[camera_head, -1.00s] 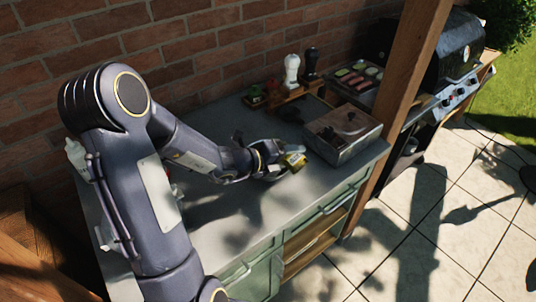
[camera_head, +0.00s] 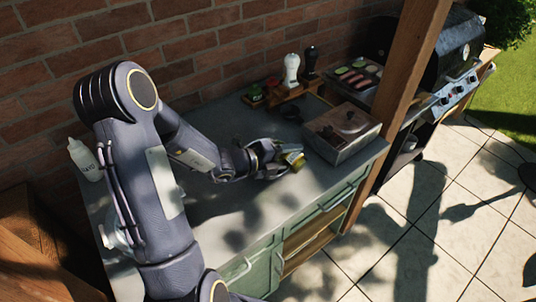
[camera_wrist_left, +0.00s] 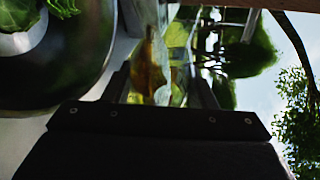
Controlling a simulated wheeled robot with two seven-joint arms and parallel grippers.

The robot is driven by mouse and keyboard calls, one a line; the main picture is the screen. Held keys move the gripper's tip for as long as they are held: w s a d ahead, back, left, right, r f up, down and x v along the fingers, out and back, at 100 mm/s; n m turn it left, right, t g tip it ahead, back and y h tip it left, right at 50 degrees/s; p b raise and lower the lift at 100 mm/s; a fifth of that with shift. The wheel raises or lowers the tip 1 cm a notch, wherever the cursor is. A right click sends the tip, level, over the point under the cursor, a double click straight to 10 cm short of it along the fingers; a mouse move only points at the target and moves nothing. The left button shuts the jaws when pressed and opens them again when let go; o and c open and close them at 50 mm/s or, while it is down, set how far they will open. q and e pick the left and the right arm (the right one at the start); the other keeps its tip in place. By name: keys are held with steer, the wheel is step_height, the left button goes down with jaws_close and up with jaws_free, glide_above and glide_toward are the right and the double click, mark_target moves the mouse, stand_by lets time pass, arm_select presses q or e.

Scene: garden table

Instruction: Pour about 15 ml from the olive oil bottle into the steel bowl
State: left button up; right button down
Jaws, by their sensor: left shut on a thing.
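My left gripper (camera_head: 278,164) is shut on the olive oil bottle (camera_head: 295,161), held tilted near the middle of the worktop. In the left wrist view the bottle (camera_wrist_left: 152,68) shows as yellow-green glass with a brownish patch between the fingers; its mouth cannot be made out. A glossy, dark round vessel (camera_wrist_left: 88,72) with green leaves fills the upper left of that view; I cannot tell if it is the steel bowl. In the head view, a shiny rounded thing (camera_head: 114,238) shows partly behind my left arm and may be the bowl. My right gripper is not in view.
White (camera_head: 291,70) and black (camera_head: 310,62) mills stand at the back. A white squeeze bottle (camera_head: 84,158) is at the left. A grill and post are at right. The front middle worktop is clear.

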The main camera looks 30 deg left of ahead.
arm_select(q)
steer(key=shift+a+n+h+p, duration=0.1)
steer(key=shift+n+h+p, duration=0.2)
steer(key=shift+n+p, duration=0.15)
steer(key=shift+f, duration=0.1)
stand_by(1.5)
steer(key=m+y+b, duration=0.1)
steer(key=m+b, duration=0.1)
steer(key=b, duration=0.2)
steer(key=shift+f, duration=0.15)
steer(key=shift+d+r+m+y, duration=0.2)
steer(key=shift+r+m+y, duration=0.2)
steer(key=shift+y, duration=0.1)
steer(key=shift+r+p, duration=0.1)
steer(key=shift+p, duration=0.25)
steer(key=shift+a, duration=0.15)
